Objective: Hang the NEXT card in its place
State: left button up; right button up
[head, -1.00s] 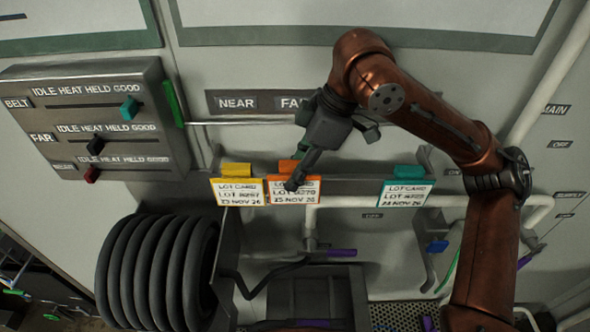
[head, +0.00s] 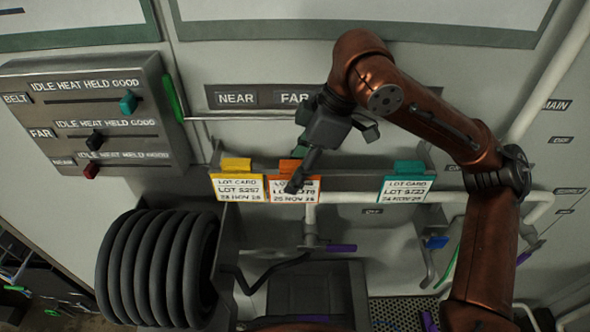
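Three lot cards show in a row along a grey rail (head: 345,184): a yellow-topped card (head: 237,188), an orange-topped card (head: 310,197) and a teal-topped card (head: 407,190). No card visibly reads NEXT. My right gripper (head: 294,186) reaches down from above, with its fingertip end in front of the orange card, covering part of its print. I cannot tell whether its fingers are closed on that card or only in front of it. Above the rail are the labels NEAR (head: 236,98) and FAR (head: 293,98); my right arm hides the strip to their right. My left gripper is out of view.
A grey slider panel (head: 60,120) stands at the left. A thin horizontal rod (head: 240,118) runs below the labels. A black ribbed hose (head: 150,265) is at lower left.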

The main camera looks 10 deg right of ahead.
jog(key=v, duration=1.2)
jog(key=shift+s, duration=0.1)
dwell(0.4)
